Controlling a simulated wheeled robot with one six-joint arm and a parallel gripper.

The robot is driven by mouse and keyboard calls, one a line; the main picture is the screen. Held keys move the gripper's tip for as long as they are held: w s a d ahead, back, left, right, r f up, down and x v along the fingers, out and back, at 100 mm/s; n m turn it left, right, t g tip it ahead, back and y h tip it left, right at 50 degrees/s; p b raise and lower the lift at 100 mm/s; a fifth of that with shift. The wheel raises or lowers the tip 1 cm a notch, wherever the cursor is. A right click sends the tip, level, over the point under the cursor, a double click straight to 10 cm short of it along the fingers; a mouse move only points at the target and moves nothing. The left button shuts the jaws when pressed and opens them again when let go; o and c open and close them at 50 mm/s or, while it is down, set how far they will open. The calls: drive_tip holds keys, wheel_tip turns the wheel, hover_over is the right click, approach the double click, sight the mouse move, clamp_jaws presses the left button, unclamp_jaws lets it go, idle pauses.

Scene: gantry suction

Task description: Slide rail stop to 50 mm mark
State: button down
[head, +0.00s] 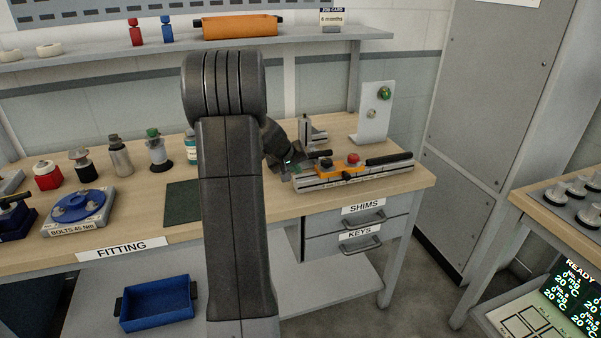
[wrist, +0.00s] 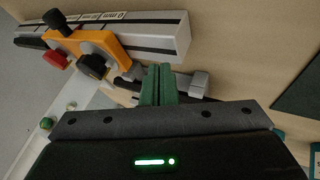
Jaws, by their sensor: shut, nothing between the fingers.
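The orange rail stop (head: 328,168) sits on a grey slotted rail (head: 372,173) on the bench, left of the rail's middle in the head view. The stop has a red knob (head: 353,159) and black knobs. In the wrist view, the orange stop (wrist: 95,42) straddles the rail (wrist: 165,36), beside a scale strip (wrist: 122,15) with a "0 mm" label. The stop's exact reading is not legible. My gripper (wrist: 158,84) has green fingers, shut and empty, apart from the stop. In the head view my gripper (head: 296,168) is at the rail's left end, partly behind my arm.
A grey stand with a green button (head: 384,93) rises behind the rail, and a metal bracket (head: 312,132) stands near it. A dark green mat (head: 183,202) lies left of my arm. Several bottles and fittings stand further left. Drawers (head: 360,218) are below the rail.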

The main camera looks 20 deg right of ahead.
drive_tip(key=v, duration=0.9)
drive_tip(key=shift+d+r, duration=0.15)
drive_tip(key=shift+r, duration=0.1)
drive_tip(key=shift+s, duration=0.1)
